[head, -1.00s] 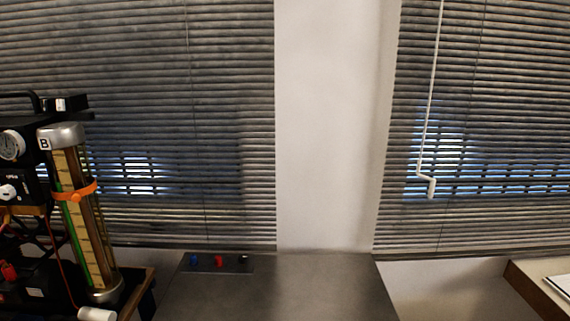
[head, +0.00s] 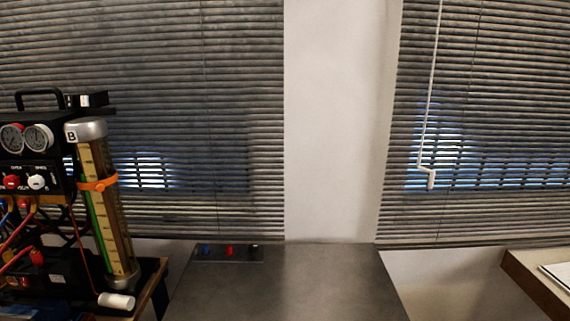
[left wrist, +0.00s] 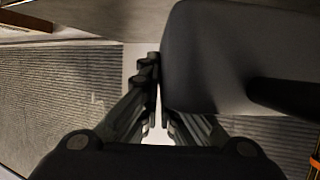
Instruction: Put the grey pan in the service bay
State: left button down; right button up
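In the left wrist view a smooth dark grey body, which looks like the grey pan (left wrist: 215,55), fills the upper right, with a darker bar-like part at its right. My left gripper (left wrist: 157,75) has its fingers close together at the pan's left edge. The left finger shows beside the edge and the pan hides the other fingertip. The gripper looks shut on the pan's edge. The pan and both grippers are out of the head view. I cannot make out which part is the service bay.
The gauge rig (head: 35,165) with dials, hoses and a clear column B (head: 103,200) stands at the left. A bare grey table top (head: 290,285) with several coloured knobs (head: 229,252) lies ahead. A wooden-edged table (head: 540,282) is at the right.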

pick_arm(q)
jog(key=w+a+r+n+y, duration=0.2)
jog(key=a+r, duration=0.4)
jog(key=r, duration=0.3)
jog(key=w+a+r+n+t+y, duration=0.1)
jog(key=w+a+r, duration=0.4)
jog(key=r, duration=0.5)
jog(key=shift+a+n+y, duration=0.5)
jog(key=shift+a+y, duration=0.3)
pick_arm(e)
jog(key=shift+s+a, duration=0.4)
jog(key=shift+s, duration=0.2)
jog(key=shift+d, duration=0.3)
pick_arm(q)
jog(key=shift+f, duration=0.1)
